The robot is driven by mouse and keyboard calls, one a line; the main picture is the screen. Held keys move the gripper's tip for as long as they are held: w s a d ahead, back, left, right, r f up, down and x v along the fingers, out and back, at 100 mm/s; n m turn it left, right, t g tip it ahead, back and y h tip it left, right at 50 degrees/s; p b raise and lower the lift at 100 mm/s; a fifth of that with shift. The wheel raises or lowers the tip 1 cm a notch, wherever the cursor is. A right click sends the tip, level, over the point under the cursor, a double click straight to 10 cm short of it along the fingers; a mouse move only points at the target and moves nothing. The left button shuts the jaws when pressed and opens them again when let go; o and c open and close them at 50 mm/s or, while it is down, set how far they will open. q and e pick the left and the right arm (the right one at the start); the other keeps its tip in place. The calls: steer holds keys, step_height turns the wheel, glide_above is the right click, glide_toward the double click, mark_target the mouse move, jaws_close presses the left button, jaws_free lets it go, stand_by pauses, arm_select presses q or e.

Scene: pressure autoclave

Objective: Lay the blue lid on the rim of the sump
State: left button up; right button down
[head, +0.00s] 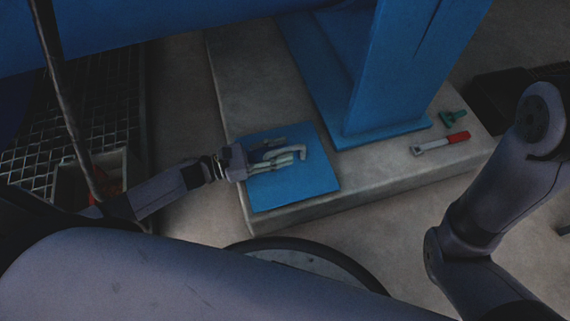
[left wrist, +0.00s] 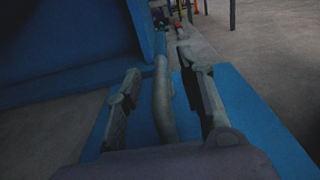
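The blue lid (head: 300,187) is a flat square plate lying on the concrete plinth. A grey bar handle (head: 296,150) stands on it. My left gripper (head: 280,151) is low over the lid at the handle. In the left wrist view the handle (left wrist: 163,105) runs between the two fingers (left wrist: 164,95), with a gap on each side, so the gripper is open around it. The sump appears to be the square opening with a pale rim (head: 114,160) at the left, something red inside; my left arm partly covers it. My right arm shows at the right, its gripper out of view.
The concrete plinth (head: 245,85) carries a blue support leg (head: 390,75) just behind the lid. A red-handled tool (head: 440,143) and a green item (head: 453,117) lie on the plinth's right end. Metal grating (head: 75,125) lies at the left. A dark hose or cable hangs over the sump.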

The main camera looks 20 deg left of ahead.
arm_select(q)
steer(key=shift+x, duration=0.8)
steer(key=shift+c, duration=0.2)
jaws_close()
steer(key=shift+r, duration=0.15)
